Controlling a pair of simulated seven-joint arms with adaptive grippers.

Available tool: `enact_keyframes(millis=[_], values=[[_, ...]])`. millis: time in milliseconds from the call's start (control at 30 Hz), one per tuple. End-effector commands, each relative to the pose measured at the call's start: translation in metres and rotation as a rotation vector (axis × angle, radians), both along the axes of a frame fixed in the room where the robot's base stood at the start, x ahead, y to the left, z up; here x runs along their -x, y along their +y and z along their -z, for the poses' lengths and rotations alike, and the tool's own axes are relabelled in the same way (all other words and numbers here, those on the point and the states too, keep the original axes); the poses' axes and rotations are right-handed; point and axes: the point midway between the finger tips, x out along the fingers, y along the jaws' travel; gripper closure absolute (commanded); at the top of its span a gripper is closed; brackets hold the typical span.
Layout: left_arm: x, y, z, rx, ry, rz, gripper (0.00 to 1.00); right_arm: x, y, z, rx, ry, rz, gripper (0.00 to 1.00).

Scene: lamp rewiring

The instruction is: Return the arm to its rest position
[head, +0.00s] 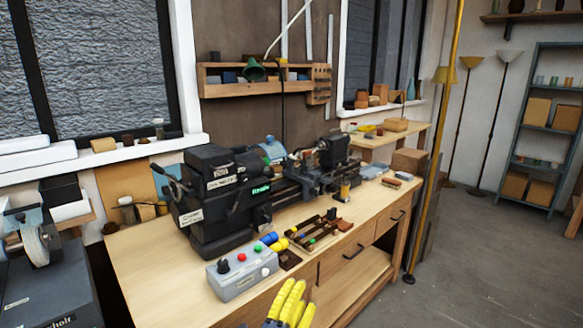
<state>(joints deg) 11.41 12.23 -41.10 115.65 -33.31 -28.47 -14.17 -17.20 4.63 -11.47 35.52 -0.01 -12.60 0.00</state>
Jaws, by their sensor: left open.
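My left gripper (290,302) shows at the bottom edge of the head view as ribbed yellow fingers, low in front of the workbench. It is open, and I see nothing held between its fingers. The rest of its arm is cut off by the frame. My right gripper is not in view. The wooden workbench (150,270) carries a dark lathe (220,195). A grey control box (240,275) with coloured buttons stands at the bench's front edge, up and left of my gripper.
A tool rack (318,230) and a blue-and-yellow object (272,241) lie near the bench front. A brass pole (437,140) stands at the bench's right end. A grinder (38,245) is at far left. The floor (460,270) at right is clear.

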Motion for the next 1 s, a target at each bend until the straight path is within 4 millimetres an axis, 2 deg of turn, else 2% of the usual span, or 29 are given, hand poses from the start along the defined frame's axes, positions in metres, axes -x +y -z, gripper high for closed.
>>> enact_keyframes(millis=[33,167,267,367,500,600,700,1000], values=[[0.005,0.022,0.015,0.033,0.069,-0.062,0.48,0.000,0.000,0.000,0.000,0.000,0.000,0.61],[0.022,0.082,0.055,0.099,0.247,-0.227,0.48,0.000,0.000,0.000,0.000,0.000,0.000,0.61],[0.045,0.128,0.089,0.138,0.384,-0.352,0.48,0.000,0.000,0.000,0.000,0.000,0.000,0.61],[0.077,0.173,0.122,0.164,0.519,-0.474,0.48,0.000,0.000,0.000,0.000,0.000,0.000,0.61],[0.131,0.229,0.162,0.182,0.693,-0.634,0.48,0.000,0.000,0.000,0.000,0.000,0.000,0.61],[0.165,0.258,0.180,0.184,0.786,-0.718,0.48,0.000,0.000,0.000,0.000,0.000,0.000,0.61],[0.192,0.278,0.191,0.181,0.850,-0.780,0.48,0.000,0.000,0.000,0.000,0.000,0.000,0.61],[0.256,0.318,0.209,0.162,0.989,-0.909,0.48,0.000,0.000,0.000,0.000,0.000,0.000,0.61]])
